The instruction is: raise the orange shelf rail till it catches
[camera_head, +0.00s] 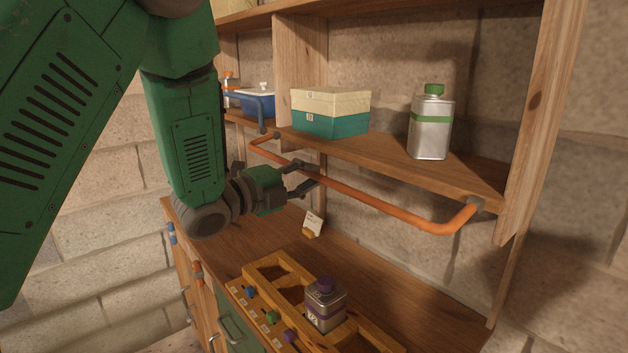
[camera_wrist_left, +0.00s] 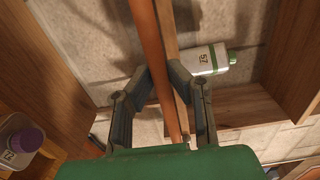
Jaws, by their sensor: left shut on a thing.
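The orange shelf rail (camera_head: 372,201) runs along the front of the wooden shelf, bent back at both ends to its mounts, and hangs slightly below the shelf edge. My left gripper (camera_head: 312,178) reaches it from the left and is shut on the rail near its middle. In the left wrist view the rail (camera_wrist_left: 158,60) passes between the two fingers of the gripper (camera_wrist_left: 163,85). My right gripper is in neither view.
On the shelf (camera_head: 400,158) stand a silver tin with a green cap (camera_head: 430,125), a cream and teal box (camera_head: 331,112) and a blue container (camera_head: 256,103). Below, a wooden rack (camera_head: 262,270) and a purple-capped tin (camera_head: 325,306) stand on the cabinet. A small card (camera_head: 313,224) stands behind.

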